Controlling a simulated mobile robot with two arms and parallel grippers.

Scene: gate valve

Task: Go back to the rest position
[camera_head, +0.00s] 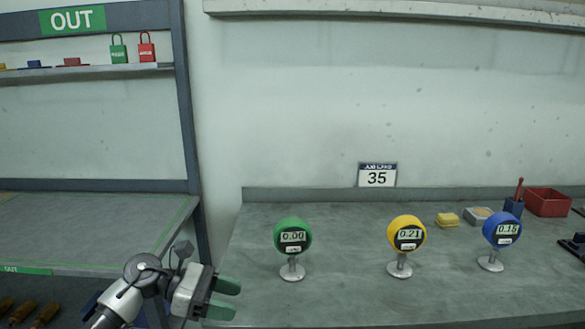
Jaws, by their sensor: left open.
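My left gripper (228,298) comes in from the lower left on a white and grey arm. Its two green fingers point right and are apart, with nothing between them. It is at the left front part of the grey workbench (340,290), left of and below the green gauge (293,236), and apart from it. The green gauge reads 0.00. The yellow gauge (407,233) reads 0.21, and the blue gauge (502,229) stands further right. My right gripper is not in the picture.
A grey shelf rack marked OUT (72,19) stands at the left, with a green padlock (118,49) and a red padlock (146,47). A sign reading 35 (377,175) stands at the bench's back. A yellow sponge (447,219) and a red bin (547,202) are at the right.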

